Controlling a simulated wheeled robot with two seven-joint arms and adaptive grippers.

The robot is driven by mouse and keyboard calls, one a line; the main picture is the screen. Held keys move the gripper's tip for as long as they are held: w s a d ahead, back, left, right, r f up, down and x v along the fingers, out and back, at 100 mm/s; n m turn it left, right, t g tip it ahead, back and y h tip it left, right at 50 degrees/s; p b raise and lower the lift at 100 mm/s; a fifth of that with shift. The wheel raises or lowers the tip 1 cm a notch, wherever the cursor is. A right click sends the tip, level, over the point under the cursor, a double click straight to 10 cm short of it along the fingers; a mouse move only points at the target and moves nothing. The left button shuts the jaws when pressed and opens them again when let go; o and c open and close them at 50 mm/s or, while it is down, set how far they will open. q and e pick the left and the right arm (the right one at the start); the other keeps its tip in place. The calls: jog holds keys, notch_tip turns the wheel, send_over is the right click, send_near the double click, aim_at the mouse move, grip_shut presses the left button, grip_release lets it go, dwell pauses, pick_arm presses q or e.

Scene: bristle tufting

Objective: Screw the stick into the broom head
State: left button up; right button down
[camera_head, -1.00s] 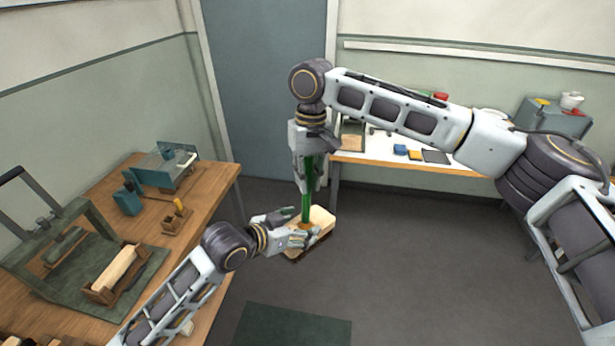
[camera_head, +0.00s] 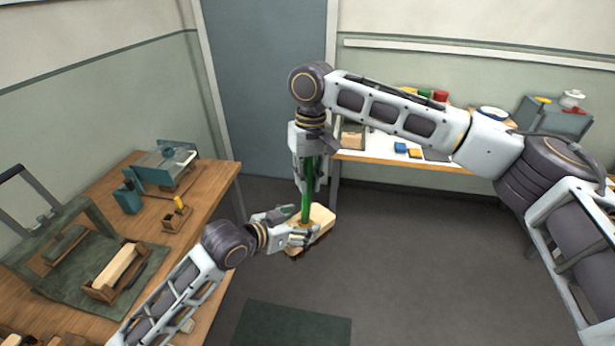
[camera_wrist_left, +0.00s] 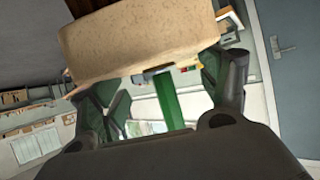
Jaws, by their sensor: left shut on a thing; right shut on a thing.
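The broom head (camera_head: 320,222) is a pale wooden block held in the air between the two benches. My left gripper (camera_head: 300,228) is shut on it from the left. The block also fills the top of the left wrist view (camera_wrist_left: 140,45). The green stick (camera_head: 306,205) stands upright with its lower end at the top of the broom head. It also shows in the left wrist view (camera_wrist_left: 168,100). My right gripper (camera_head: 309,170) is above, pointing down, shut on the stick. Whether the thread is engaged in the hole cannot be told.
A wooden bench (camera_head: 210,190) at the left bears a teal machine (camera_head: 165,165), a small wooden box (camera_head: 177,217) and a tray with a pale block (camera_head: 118,268). A back bench (camera_head: 375,158) carries small coloured items. A dark mat (camera_head: 292,325) lies on the floor.

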aim_at(308, 164)
jog(key=shift+f, duration=0.1)
jog(key=m, duration=2.3)
dwell(0.7)
jog(key=c, duration=1.4)
grip_release()
jog(key=shift+f, duration=0.1)
jog(key=shift+w+d+r, duration=0.1)
jog(key=shift+r, duration=1.05)
jog(key=shift+w+r, duration=0.1)
jog(key=shift+r, duration=1)
